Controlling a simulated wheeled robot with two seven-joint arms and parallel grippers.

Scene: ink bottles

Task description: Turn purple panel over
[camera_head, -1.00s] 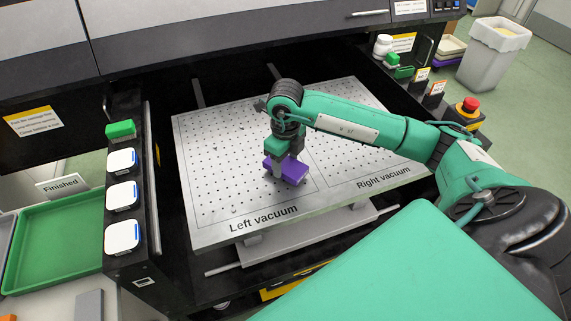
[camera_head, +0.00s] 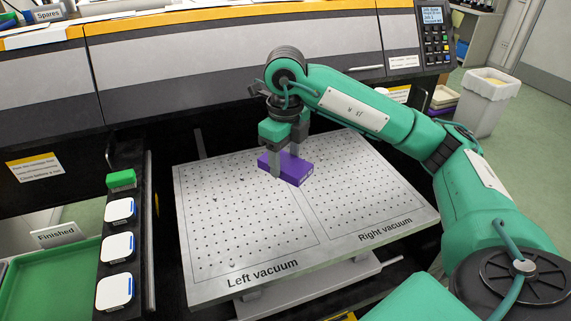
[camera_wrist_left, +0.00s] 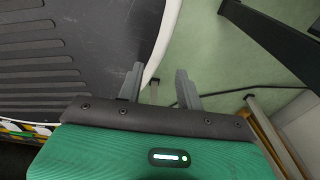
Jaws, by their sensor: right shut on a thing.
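The purple panel (camera_head: 293,171) is in the head view, over the perforated plate (camera_head: 210,282) near the line between the fields marked Left vacuum and Right vacuum. My right gripper (camera_head: 288,164) points down and is shut on the panel, with a finger in front of it and the other largely behind. The panel's broad face looks about level. I cannot tell how far it is above the plate. My left gripper (camera_wrist_left: 158,85) shows only in the left wrist view, with its fingers apart and nothing between them.
A green tray (camera_head: 60,282) by the Finished sign stands at the left. Beside the plate is a black rail with several white pads (camera_head: 118,247) and a green block (camera_head: 121,180). The printer body (camera_head: 240,60) rises behind. The rest of the plate is bare.

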